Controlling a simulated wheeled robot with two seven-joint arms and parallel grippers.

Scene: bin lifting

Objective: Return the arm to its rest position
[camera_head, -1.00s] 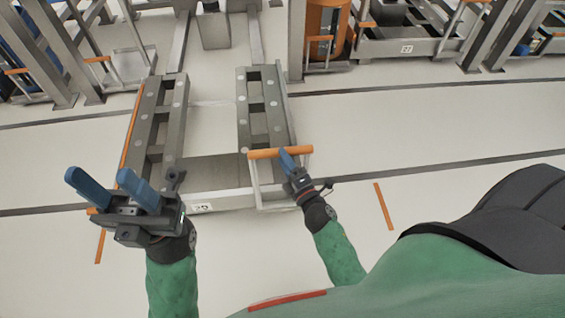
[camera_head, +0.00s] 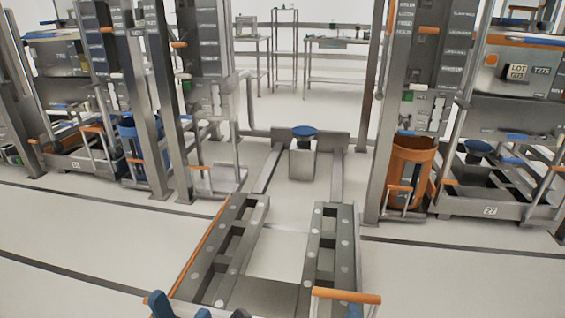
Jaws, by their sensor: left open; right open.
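My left gripper (camera_head: 181,308) shows at the bottom edge, left of centre, as blue fingertips held apart. It is open, and no object shows between the fingers. My wrists and arms are out of view.
A grey block with a blue round top (camera_head: 304,132) stands beyond the frame, between two rails. Steel posts rise on both sides. An orange bin (camera_head: 411,170) stands at the right and a blue bin (camera_head: 140,148) at the left. The floor between is open.

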